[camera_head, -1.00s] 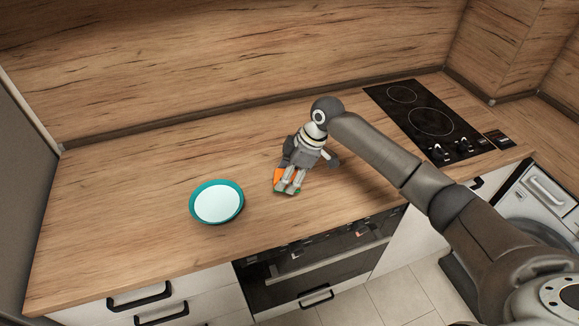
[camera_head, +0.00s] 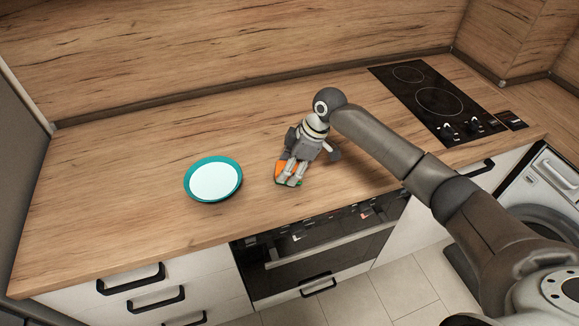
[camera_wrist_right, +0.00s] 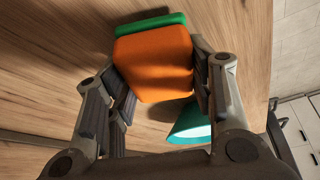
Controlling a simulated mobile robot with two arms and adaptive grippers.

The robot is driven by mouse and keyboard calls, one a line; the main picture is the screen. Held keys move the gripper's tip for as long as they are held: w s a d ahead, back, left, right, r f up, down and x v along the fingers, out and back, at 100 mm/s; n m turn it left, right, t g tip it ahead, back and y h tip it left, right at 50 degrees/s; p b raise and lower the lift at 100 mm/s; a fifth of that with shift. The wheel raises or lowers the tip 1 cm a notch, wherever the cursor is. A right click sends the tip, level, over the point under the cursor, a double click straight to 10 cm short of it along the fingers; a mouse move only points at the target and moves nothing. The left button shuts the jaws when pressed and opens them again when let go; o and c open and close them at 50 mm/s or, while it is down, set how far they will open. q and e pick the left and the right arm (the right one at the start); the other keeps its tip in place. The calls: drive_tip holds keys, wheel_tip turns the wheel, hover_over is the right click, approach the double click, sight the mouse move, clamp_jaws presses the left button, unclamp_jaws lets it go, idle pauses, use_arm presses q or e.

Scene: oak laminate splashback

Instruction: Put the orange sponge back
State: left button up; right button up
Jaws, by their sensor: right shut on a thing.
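The orange sponge (camera_head: 280,169) has a green scouring layer and is between the fingers of my right gripper (camera_head: 290,180). In the right wrist view, the sponge (camera_wrist_right: 153,62) fills the space between the two fingers, its green side (camera_wrist_right: 150,23) at the far end. My right gripper (camera_wrist_right: 160,80) is shut on it and points down over the front middle of the counter. The fingers hide part of the sponge in the head view. I cannot tell whether the sponge touches the wood. My left gripper is not in view.
A teal-rimmed plate with a pale inside (camera_head: 238,172) lies left of the sponge. A black cooktop (camera_head: 415,82) is at the back right. The wooden counter (camera_head: 120,190) is clear at left and behind. Its front edge is close to the sponge, above an oven (camera_head: 320,255).

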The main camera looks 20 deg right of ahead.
drive_tip(key=shift+f, duration=0.75)
drive_tip(key=o, duration=1.1)
drive_tip(key=shift+c, duration=0.2)
